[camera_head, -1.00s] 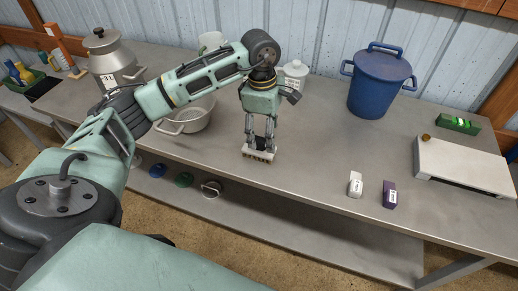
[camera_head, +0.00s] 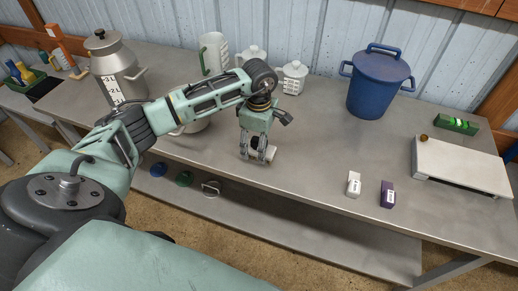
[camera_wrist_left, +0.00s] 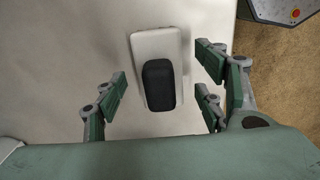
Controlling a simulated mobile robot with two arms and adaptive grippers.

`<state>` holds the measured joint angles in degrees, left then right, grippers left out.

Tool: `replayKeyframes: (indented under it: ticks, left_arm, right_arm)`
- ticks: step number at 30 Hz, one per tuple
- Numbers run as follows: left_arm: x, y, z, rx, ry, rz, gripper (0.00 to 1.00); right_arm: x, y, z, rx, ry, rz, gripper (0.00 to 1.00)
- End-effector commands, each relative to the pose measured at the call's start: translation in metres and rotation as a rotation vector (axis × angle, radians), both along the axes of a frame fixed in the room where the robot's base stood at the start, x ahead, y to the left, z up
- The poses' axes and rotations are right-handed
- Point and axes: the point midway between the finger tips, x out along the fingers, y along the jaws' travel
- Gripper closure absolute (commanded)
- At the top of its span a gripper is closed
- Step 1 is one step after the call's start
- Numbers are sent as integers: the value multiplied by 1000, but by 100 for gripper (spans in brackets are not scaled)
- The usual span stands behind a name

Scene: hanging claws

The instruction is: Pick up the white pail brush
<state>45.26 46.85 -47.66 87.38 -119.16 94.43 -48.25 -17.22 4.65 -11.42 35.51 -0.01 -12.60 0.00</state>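The white pail brush (camera_wrist_left: 157,42) has a pale body with a black oval grip (camera_wrist_left: 158,85) on top. In the left wrist view it lies between the spread fingers of my left gripper (camera_wrist_left: 163,85), with a gap on both sides. In the head view my left gripper (camera_head: 257,157) points down over the bench, and part of the brush (camera_head: 272,151) shows beside the fingers; the rest is hidden by them. My left gripper is open and holds nothing. My right gripper is not in view.
The grey bench (camera_head: 310,150) is clear around the gripper. A white block (camera_head: 353,184) and purple block (camera_head: 387,194) stand to the right, with a white board (camera_head: 460,165) beyond. A blue lidded pail (camera_head: 378,85), small white pots (camera_head: 292,77) and a metal can (camera_head: 115,65) stand behind.

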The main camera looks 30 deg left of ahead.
Motion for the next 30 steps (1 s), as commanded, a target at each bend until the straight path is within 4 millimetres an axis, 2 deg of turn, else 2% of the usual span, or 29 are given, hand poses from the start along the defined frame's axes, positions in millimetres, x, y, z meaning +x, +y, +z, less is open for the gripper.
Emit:
replayKeyframes:
  ticks: [2, 18, 26, 30]
  left_arm:
    - [0, 0, 0, 0, 0, 0, 43]
    - [0, 0, 1, -1, -1, 0, 89]
    - [0, 0, 3, -1, -2, 0, 89]
    - [1, 0, 14, 0, -3, 0, 89]
  right_arm:
    - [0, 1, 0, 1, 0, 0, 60]
    - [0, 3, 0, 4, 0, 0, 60]
    - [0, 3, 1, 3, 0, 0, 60]
    - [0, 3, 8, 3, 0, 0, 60]
